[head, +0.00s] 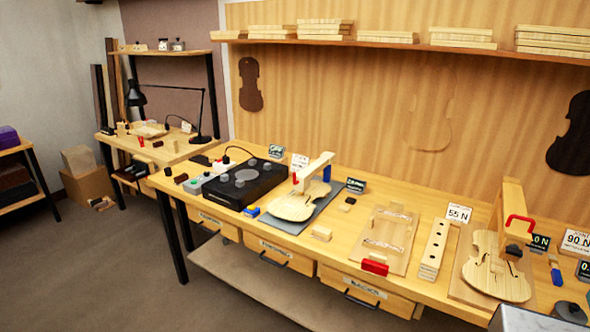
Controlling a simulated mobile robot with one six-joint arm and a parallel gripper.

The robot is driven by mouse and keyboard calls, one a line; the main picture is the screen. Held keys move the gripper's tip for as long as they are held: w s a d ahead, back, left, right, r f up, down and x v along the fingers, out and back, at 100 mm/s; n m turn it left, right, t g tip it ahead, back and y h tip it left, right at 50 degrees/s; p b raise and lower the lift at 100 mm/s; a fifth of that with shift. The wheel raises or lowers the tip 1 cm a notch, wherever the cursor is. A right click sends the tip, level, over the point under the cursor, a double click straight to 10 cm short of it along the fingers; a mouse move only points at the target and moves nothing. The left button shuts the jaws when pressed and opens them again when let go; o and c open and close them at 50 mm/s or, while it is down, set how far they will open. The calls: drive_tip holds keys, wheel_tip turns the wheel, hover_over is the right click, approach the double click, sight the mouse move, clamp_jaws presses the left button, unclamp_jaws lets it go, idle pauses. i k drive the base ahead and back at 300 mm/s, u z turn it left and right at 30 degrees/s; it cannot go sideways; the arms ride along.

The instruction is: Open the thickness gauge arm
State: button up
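A pale wooden arm (315,170) reaches over a violin plate (293,204) on a grey mat in the middle of the bench. A blue part shows at its far end, and a small dark display (356,185) stands to its right. A second wooden frame (513,196) with a red handle (521,222) and a dark block stands over another violin body (497,268) at the right. I see no lettering that tells which one is the thickness gauge. Whether either arm is down on its plate is too small to tell. My gripper is not in view.
A black box with knobs (245,184) stands left of the middle. A wooden board (386,238) with a red block (374,267) and a holed wooden block (434,248) lie between the two stations. Drawers with handles (366,288) run below. The floor (150,290) at the left is clear.

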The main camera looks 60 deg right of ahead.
sight(301, 179)
drive_tip(key=z, duration=0.25)
drive_tip(key=i, duration=0.85)
drive_tip(key=u, duration=0.3)
